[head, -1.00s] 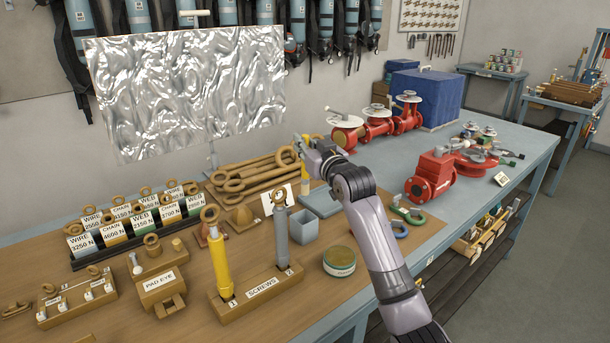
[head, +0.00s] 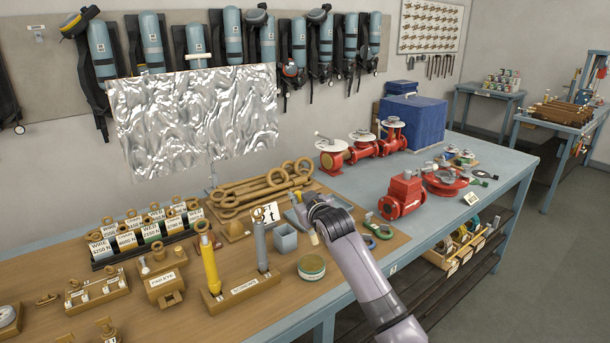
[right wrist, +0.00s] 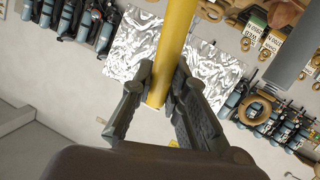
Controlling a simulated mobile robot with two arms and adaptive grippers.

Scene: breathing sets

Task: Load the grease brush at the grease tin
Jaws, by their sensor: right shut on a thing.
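My right gripper (head: 304,208) is above the mat, behind and above the tin. It is shut on the grease brush, whose yellow handle (right wrist: 172,52) passes between the fingers (right wrist: 165,95) in the right wrist view. In the head view a pale end of the brush (head: 314,238) shows below the gripper, apart from the tin. My left gripper is not in view.
A grey square cup (head: 286,238) and the screw stand (head: 243,290) with yellow and grey screws are left of the tin. Green and blue shackles (head: 378,230) lie to the right. Red valves (head: 403,194) stand farther right. The mat before the tin is clear.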

